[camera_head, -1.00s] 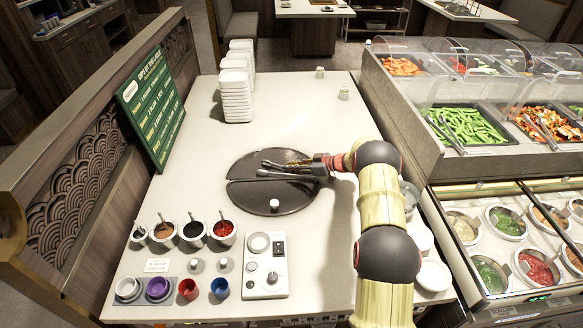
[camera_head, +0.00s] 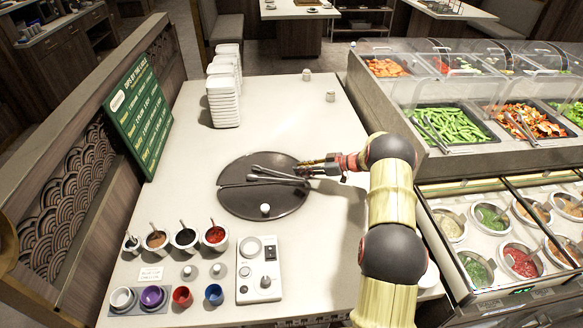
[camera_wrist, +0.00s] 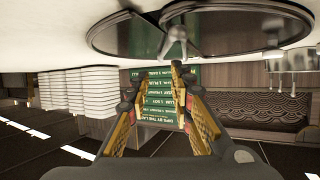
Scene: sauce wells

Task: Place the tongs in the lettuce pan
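The metal tongs (camera_head: 272,174) lie across the dark round plate (camera_head: 240,203) on the counter, their arms spread towards the left. In the wrist view, which looks upside down, the tongs (camera_wrist: 176,38) show nearly end-on against the plate (camera_wrist: 260,25). My gripper (camera_head: 303,167) is at the plate's right edge, close beside the tongs' right end. Its fingers (camera_wrist: 183,74) look apart, with nothing seen between them. Contact with the tongs cannot be told. A pan of green leaf-like food (camera_head: 574,113) at the right edge may be the lettuce pan; it is partly cut off.
A pan of green pods (camera_head: 452,128) and a pan of orange-red food (camera_head: 536,124) each hold other tongs. Clear covers (camera_head: 455,92) hang behind. Stacked white dishes (camera_head: 224,98), sauce cups (camera_head: 185,238) and a white device (camera_head: 258,270) stand on the counter.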

